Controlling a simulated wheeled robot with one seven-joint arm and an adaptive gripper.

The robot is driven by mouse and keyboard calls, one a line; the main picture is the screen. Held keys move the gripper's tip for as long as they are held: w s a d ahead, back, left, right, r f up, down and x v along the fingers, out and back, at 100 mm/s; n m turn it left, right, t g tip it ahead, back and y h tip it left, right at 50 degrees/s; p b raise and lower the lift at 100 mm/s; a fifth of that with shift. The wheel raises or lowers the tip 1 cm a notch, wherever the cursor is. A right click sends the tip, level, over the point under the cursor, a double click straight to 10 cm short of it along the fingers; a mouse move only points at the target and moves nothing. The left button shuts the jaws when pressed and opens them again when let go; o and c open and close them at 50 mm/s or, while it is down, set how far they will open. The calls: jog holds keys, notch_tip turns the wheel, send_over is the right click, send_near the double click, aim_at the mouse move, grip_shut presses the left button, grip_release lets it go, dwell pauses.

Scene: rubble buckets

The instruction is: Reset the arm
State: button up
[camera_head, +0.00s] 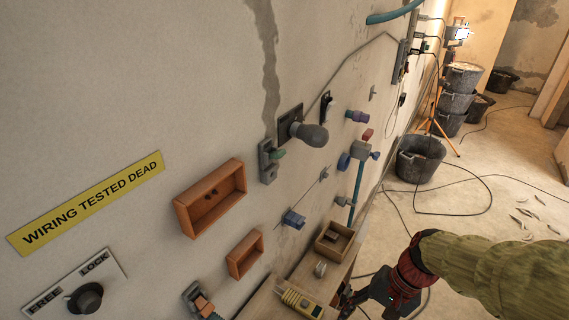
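My arm reaches in from the right in a green sleeve with a dark red cuff. It ends in my black gripper (354,301) at the bottom of the head view. The gripper is just right of the wooden ledge (262,303), near a yellow handheld device (300,302). Its fingertips are small, dark and close to the lower picture edge, so I cannot tell whether they are open or shut. I see no object clearly held.
The wall on the left carries orange boxes (211,197), a grey bulb-shaped knob (309,133), blue pipework (356,182) and a free/lock dial (85,297). A small wooden box (334,243) sits on the ledge. Buckets (419,159), cables and debris (524,219) lie on the floor.

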jog(key=s+r+n+t+h, duration=0.1)
jog(key=r+n+t+h, duration=0.1)
jog(key=r, duration=0.6)
jog(key=s+d+r+n+t+h, duration=0.1)
jog(key=r+n+t, duration=0.3)
jog(key=r, duration=0.4)
jog(key=shift+s+d+h, duration=0.25)
jog(key=shift+s+h, duration=0.3)
jog(key=shift+h, duration=0.15)
